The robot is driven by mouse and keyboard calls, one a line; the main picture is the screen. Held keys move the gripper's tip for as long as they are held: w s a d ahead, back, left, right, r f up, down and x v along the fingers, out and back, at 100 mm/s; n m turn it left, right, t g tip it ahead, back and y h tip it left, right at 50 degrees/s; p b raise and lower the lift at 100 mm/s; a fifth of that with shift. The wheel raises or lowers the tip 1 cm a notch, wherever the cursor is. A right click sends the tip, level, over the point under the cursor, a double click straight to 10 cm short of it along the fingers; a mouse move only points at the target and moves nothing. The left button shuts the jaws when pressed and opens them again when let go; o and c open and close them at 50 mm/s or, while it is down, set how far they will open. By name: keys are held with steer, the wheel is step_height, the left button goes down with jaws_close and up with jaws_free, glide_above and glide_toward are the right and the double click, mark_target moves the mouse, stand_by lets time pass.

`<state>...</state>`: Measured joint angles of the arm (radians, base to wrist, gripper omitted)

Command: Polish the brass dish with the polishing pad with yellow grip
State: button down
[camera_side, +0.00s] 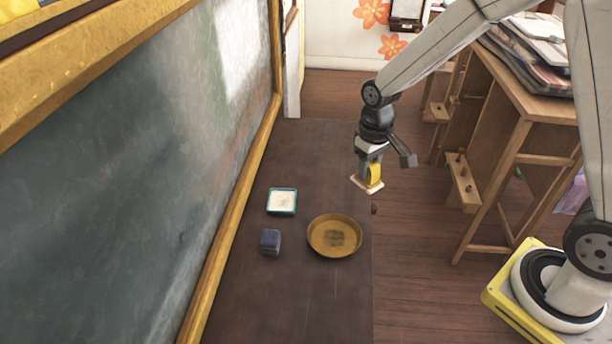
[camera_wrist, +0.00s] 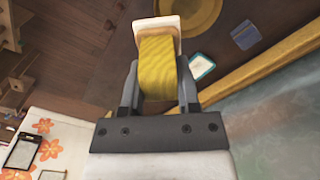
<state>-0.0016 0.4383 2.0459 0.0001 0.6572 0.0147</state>
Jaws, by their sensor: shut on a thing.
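The brass dish (camera_side: 318,247) lies on the dark brown mat, with a dull dark patch in its middle. Part of it also shows at the top of the wrist view (camera_wrist: 205,22). My gripper (camera_side: 369,170) is shut on the yellow grip of the polishing pad (camera_side: 368,184) and holds it in the air, behind and slightly right of the dish. In the wrist view the yellow grip (camera_wrist: 159,65) sits between both fingers, with the pale pad at its far end. The pad is apart from the dish.
A teal-rimmed square dish with white contents (camera_side: 282,201) and a dark blue block (camera_side: 270,241) lie left of the brass dish. A gold-framed board (camera_side: 228,190) stands at the left. A wooden desk (camera_side: 520,110) stands at the right. The dark mat (camera_side: 310,150) is clear at the back.

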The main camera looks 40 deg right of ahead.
steer(key=w+a+f+m, duration=0.2)
steer(key=f+m, duration=0.2)
steer(key=f, duration=0.2)
steer(key=w+a+f+m, duration=0.1)
steer(key=a+f+m, duration=0.1)
steer(key=f+m, duration=0.2)
steer(key=shift+w+a+f+m, duration=0.35)
steer(key=shift+w+f+m, duration=0.05)
steer(key=shift+f, duration=0.6)
steer(key=shift+f, duration=0.1)
glide_above(334, 235)
steer(key=shift+f, duration=2.65)
steer(key=c, duration=1)
jaws_free()
jaws_close()
